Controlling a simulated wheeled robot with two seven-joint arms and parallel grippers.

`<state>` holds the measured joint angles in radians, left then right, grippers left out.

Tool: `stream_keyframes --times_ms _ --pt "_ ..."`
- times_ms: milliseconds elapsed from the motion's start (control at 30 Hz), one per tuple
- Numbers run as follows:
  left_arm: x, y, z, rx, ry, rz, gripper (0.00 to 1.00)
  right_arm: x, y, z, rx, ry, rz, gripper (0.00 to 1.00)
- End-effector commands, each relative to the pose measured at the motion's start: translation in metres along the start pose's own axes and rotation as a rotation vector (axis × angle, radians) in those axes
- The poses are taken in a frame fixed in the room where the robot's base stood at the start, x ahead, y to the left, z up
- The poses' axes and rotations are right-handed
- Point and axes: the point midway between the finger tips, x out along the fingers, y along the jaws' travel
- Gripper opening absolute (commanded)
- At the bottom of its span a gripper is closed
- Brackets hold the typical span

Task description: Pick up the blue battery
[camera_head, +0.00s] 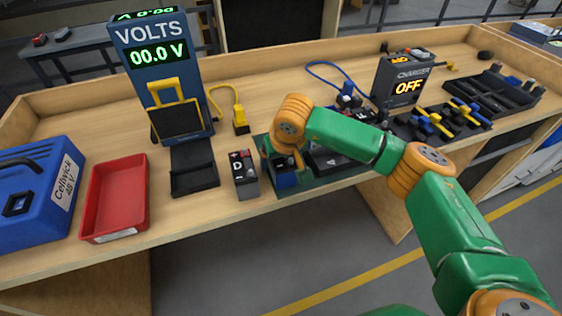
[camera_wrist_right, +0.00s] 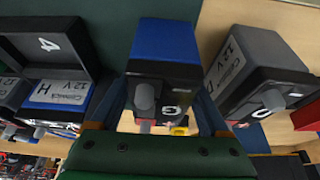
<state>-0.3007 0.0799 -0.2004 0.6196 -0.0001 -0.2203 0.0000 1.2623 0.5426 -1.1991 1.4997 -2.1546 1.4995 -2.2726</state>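The blue battery (camera_head: 285,179) stands on the green mat at the front of the bench, partly hidden by my right gripper (camera_head: 285,158). In the right wrist view the blue battery (camera_wrist_right: 165,42) has a dark top end with a grey terminal and a letter label. The two fingers of my right gripper (camera_wrist_right: 165,105) lie on either side of that dark end. I cannot tell whether they press on it or stand slightly apart. My left gripper is in neither view.
A grey and black battery (camera_head: 244,174) stands just left; it also shows in the right wrist view (camera_wrist_right: 258,72). A red tray (camera_head: 112,198), blue case (camera_head: 38,195), volt meter (camera_head: 160,60) and charger (camera_head: 402,80) reading OFF stand on the bench.

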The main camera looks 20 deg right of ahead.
Motion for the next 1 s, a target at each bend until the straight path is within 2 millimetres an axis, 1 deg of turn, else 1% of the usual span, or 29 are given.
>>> stream_keyframes --times_ms 33,67,100,167,200,267,533,667,767,867,1000 --pt "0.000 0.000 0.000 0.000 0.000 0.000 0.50 0.000 0.000 0.000 0.000 0.000 0.000 0.62" --pt "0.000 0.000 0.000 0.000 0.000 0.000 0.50 0.000 0.000 0.000 0.000 0.000 0.000 0.54" --pt "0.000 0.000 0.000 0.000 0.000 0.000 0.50 0.000 0.000 0.000 0.000 0.000 0.000 0.43" --pt "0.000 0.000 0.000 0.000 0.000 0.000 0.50 0.000 0.000 0.000 0.000 0.000 0.000 0.27" --pt "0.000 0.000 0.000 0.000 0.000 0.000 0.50 0.000 0.000 0.000 0.000 0.000 0.000 0.17" --pt "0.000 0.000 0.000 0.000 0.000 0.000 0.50 0.000 0.000 0.000 0.001 0.000 0.000 0.00" --pt "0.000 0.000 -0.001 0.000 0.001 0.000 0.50 -0.001 0.000 -0.001 0.001 0.001 0.000 0.00" --pt "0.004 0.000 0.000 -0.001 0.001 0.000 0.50 -0.010 0.000 -0.006 0.002 0.004 0.001 0.00" --pt "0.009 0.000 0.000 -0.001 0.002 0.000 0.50 -0.028 0.000 -0.013 0.001 0.006 0.000 0.00" --pt "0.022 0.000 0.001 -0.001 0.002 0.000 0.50 -0.055 -0.001 -0.002 -0.003 0.010 0.000 0.00" --pt "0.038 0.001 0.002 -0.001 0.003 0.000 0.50 -0.104 -0.004 0.015 -0.005 0.011 -0.001 0.00"
